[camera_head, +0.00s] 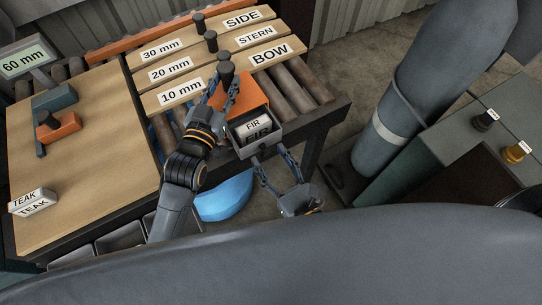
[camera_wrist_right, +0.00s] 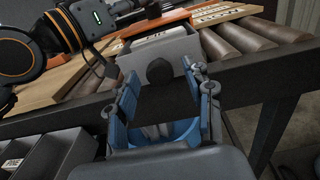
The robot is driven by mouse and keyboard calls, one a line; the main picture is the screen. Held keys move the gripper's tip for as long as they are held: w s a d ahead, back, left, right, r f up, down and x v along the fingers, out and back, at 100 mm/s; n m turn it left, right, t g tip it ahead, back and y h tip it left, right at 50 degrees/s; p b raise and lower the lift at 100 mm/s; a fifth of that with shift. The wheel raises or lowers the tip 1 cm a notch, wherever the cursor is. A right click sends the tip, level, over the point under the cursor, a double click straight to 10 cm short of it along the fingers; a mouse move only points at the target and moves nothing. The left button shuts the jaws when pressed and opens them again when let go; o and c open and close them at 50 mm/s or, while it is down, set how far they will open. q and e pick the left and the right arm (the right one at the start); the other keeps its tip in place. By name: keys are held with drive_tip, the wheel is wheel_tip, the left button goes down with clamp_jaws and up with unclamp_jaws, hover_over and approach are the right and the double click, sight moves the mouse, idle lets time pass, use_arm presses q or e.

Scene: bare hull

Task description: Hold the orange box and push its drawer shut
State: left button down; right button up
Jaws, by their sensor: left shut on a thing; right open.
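The orange box (camera_head: 250,93) stands near the front right edge of the bench. Its grey drawer (camera_head: 272,138) is pulled out toward me, with a white block labelled FIR (camera_head: 252,125) inside. My left gripper (camera_head: 222,90) is shut on the orange box at its left upper side; the exact contact is partly hidden. My right gripper (camera_head: 267,166) is open in front of the drawer. In the right wrist view the drawer's grey front (camera_wrist_right: 188,72) and its black knob (camera_wrist_right: 160,71) show beyond and between the open fingers (camera_wrist_right: 163,88).
Boards marked 10 mm (camera_head: 181,92), 20 mm and 30 mm lie behind the box, with black knobs (camera_head: 211,41) nearby. Rollers (camera_head: 294,88) lie to its right. A TEAK block (camera_head: 34,202) sits at the bench's left. A blue round object (camera_head: 224,197) is below the bench edge.

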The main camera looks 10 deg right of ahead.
sight(256, 136)
drive_tip(key=shift+w, duration=0.25)
clamp_jaws()
drive_tip(key=x, duration=0.8)
drive_tip(key=shift+w, duration=0.1)
unclamp_jaws()
